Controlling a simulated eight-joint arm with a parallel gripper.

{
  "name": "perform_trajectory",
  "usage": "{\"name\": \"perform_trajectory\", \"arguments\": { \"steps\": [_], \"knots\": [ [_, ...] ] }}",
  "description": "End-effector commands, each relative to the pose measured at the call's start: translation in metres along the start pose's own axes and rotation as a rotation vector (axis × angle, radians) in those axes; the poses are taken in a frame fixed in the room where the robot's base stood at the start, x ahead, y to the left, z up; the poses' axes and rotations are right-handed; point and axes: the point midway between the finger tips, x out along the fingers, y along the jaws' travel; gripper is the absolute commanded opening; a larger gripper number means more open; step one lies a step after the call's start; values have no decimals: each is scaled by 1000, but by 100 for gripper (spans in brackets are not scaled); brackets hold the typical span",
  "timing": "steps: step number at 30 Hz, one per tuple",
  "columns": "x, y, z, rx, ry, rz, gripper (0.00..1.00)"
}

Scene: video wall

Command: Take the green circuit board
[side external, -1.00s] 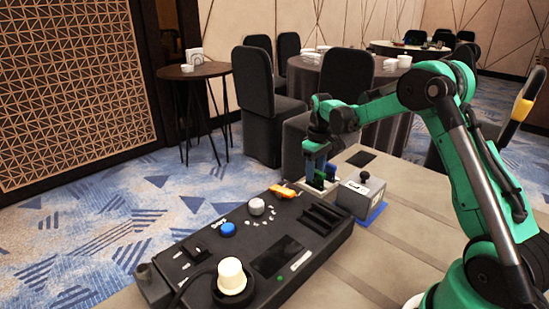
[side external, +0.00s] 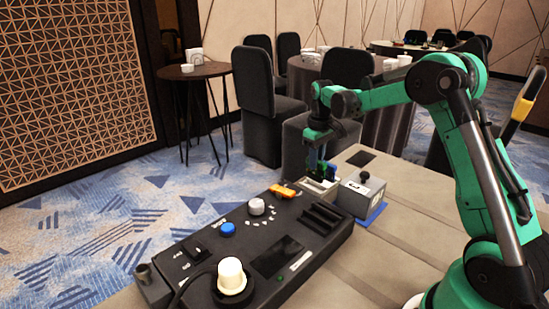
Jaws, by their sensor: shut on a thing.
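The green circuit board (side external: 322,170) is a small green patch between the blue fingers of my gripper (side external: 318,168). My gripper is shut on it, pointing down, just above a small light grey open holder (side external: 318,191). The fingers hide most of the board, and I cannot tell whether its lower edge is clear of the holder.
A grey box with a black knob (side external: 361,194) stands on a blue base right of the holder. A large black control panel (side external: 262,262) with knobs and slots lies in front, with an orange piece (side external: 284,190) at its far edge. The right tabletop (side external: 400,245) is clear.

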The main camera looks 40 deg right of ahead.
Motion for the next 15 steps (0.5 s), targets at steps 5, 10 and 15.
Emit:
{"name": "perform_trajectory", "arguments": {
  "steps": [5,10,15],
  "knots": [
    [-10,0,0,0,0,0,0],
    [-19,0,0,0,0,0,0],
    [-25,0,0,0,0,0,0]
  ]
}}
